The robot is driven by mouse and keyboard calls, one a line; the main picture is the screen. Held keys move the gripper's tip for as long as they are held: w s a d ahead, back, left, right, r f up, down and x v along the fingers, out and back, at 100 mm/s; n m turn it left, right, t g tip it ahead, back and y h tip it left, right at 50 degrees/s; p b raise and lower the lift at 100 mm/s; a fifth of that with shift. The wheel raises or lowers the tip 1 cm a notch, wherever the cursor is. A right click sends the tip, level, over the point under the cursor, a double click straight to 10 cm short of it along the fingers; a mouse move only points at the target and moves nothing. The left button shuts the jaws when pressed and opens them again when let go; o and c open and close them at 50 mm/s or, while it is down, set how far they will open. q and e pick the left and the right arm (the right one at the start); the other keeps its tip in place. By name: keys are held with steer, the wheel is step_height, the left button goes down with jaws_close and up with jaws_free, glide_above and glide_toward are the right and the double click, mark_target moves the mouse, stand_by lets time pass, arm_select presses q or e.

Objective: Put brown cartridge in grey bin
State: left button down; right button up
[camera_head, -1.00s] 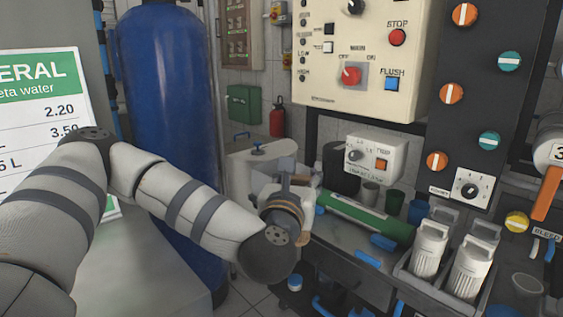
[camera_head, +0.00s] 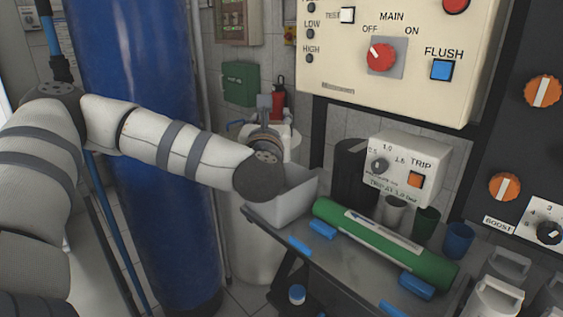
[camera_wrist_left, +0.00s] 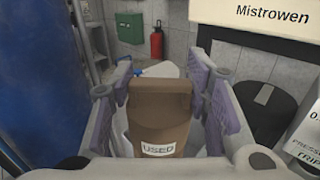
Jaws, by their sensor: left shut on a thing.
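My left gripper (camera_wrist_left: 164,88) is shut on a brown cartridge (camera_wrist_left: 160,110) with a white "USED" label, which stands between its purple-padded fingers in the left wrist view. In the head view my left wrist hides most of the cartridge and the fingers. A grey bin (camera_head: 292,203) sits on the left end of the bench, just below and right of my wrist. Its inside is largely hidden, and I cannot tell the height of the cartridge above it. My right gripper is not in view.
A green cylinder (camera_head: 385,245) with a white label lies on the dark bench, right of the bin. Dark, grey, green and blue cups stand behind it. A tall blue tank (camera_head: 140,150) rises at the left. A trip box (camera_head: 400,170) and a control panel (camera_head: 390,60) are above the bench.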

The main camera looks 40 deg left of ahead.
arm_select(q)
steer(key=w+a+f+b, duration=0.2)
steer(key=w+a+f, duration=0.3)
steer(key=w+f, duration=0.4)
step_height(320, 180, down, 3)
steer(key=shift+w+a+r, duration=0.1)
steer(key=shift+w+a, duration=0.05)
steer(key=shift+w, duration=0.1)
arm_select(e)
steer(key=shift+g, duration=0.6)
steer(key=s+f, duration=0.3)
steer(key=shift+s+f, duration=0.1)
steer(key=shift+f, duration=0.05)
arm_select(q)
steer(key=shift+f+b, duration=0.55)
steer(key=shift+f, duration=0.15)
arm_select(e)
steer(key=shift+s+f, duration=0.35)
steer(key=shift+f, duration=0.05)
arm_select(q)
steer(key=c, duration=0.8)
jaws_free()
